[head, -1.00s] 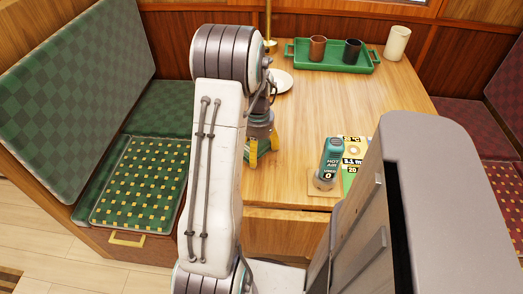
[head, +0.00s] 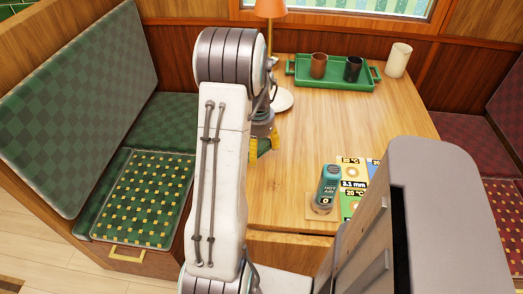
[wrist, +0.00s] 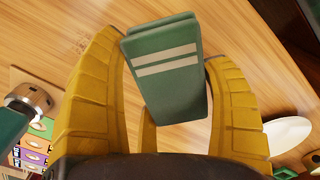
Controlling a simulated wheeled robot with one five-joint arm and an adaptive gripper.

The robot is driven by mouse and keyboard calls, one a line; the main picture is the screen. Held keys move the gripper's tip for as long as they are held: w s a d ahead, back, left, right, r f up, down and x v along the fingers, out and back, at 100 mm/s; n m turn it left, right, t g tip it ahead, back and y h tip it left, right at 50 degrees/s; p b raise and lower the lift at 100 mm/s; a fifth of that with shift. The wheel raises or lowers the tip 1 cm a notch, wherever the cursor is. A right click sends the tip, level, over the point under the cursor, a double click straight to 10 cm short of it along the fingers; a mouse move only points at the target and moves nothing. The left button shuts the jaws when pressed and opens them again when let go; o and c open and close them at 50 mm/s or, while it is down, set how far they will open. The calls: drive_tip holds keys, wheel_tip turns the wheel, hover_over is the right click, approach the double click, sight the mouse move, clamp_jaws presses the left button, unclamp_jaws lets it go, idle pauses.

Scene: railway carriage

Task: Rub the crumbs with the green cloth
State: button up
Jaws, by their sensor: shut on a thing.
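The green cloth (wrist: 170,88), a folded pad with two pale stripes, is between the yellow fingers of my gripper (wrist: 166,55) in the wrist view. My gripper is shut on it. In the head view my gripper (head: 258,146) is over the left part of the wooden table, and only a little of the cloth shows. My arm hides part of the table there. A faint speckled patch, perhaps the crumbs (wrist: 80,45), shows on the wood to the left of the cloth in the wrist view. I cannot make out crumbs in the head view.
A teal device marked HOT AIR (head: 327,187) stands by a colourful card (head: 351,172) at the table's front. A green tray (head: 330,84) with two cups, a cream vessel (head: 397,60), a white plate (head: 283,101) and an orange-shaded lamp (head: 271,9) are further back. The middle is clear.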

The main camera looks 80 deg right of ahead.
drive_tip(key=shift+r+p, duration=0.8)
drive_tip(key=shift+r, duration=0.6)
